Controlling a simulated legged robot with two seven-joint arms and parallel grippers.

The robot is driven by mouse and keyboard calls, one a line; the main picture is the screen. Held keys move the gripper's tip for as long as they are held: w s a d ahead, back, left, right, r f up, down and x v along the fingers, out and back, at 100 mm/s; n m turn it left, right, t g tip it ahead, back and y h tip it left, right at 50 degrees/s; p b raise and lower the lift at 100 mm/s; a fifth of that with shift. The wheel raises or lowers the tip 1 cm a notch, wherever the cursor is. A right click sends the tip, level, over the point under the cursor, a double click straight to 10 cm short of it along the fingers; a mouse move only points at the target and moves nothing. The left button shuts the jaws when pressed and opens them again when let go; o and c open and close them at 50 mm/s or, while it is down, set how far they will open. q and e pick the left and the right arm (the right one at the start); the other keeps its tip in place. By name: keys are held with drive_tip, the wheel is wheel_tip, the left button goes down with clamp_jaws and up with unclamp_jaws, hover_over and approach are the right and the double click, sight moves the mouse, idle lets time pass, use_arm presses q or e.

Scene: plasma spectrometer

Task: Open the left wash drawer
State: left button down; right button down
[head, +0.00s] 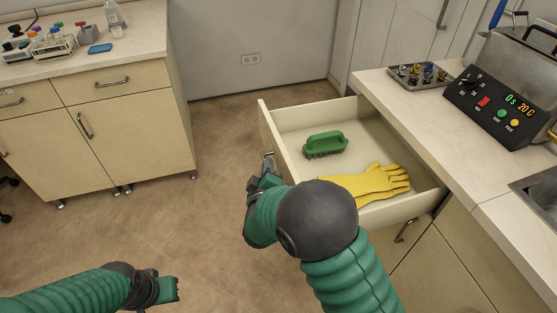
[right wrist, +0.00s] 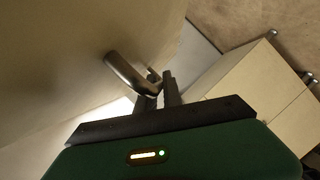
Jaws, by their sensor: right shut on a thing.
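The wash drawer (head: 274,138) stands pulled well out from the counter on the right. A green brush (head: 325,144) and a yellow glove (head: 378,183) lie inside it. My right gripper (head: 267,170) is at the drawer's front face, shut on its metal handle. The handle (right wrist: 128,74) shows in the right wrist view, with the fingers of the right gripper (right wrist: 158,90) closed around its end. My right forearm hides part of the drawer's near side. My left gripper (head: 168,290) is low at the left, away from the drawer; its jaw opening cannot be made out.
The counter (head: 405,105) above the drawer holds a metal tray with fittings (head: 420,76) and a black control box (head: 495,110). A cabinet (head: 125,130) with a rack of tubes (head: 53,47) stands at the left. The floor (head: 215,130) between is clear.

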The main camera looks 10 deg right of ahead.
drive_tip(key=shift+s+a+f, duration=0.15)
drive_tip(key=shift+a+f, duration=0.15)
drive_tip(key=shift+f, duration=0.1)
drive_tip(key=c, duration=1.5)
unclamp_jaws()
drive_tip(key=shift+d+r, duration=0.1)
drive_tip(key=shift+r, duration=0.1)
drive_tip(key=shift+r, duration=0.1)
